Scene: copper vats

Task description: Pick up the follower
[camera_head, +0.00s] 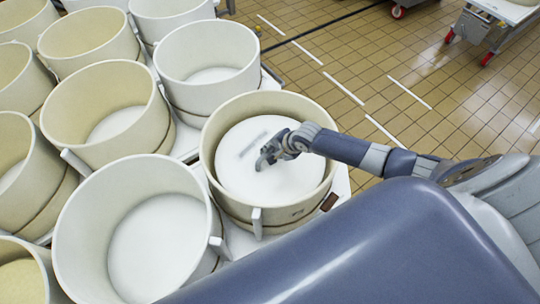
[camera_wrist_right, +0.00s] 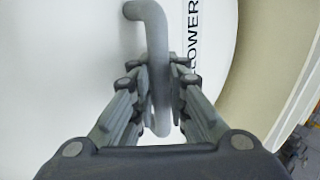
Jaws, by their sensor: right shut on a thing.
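The follower is a white round disc (camera_head: 240,178) lying inside a cream round tub (camera_head: 218,128) in the head view. In the right wrist view the white disc (camera_wrist_right: 60,80) carries dark lettering, partly hidden, that reads "LOWER". A grey bent bar handle (camera_wrist_right: 150,22) stands on it. My right gripper (camera_head: 264,160) reaches over the tub rim from the right. Its fingers (camera_wrist_right: 160,72) are shut on the handle, one on each side of the bar. My left gripper is not in view.
Several similar cream tubs (camera_head: 130,225) stand close together at left and behind, some with white discs inside. Tiled floor (camera_head: 400,70) with white dashed lines is open at the upper right. A wheeled cart (camera_head: 490,22) stands at the far right.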

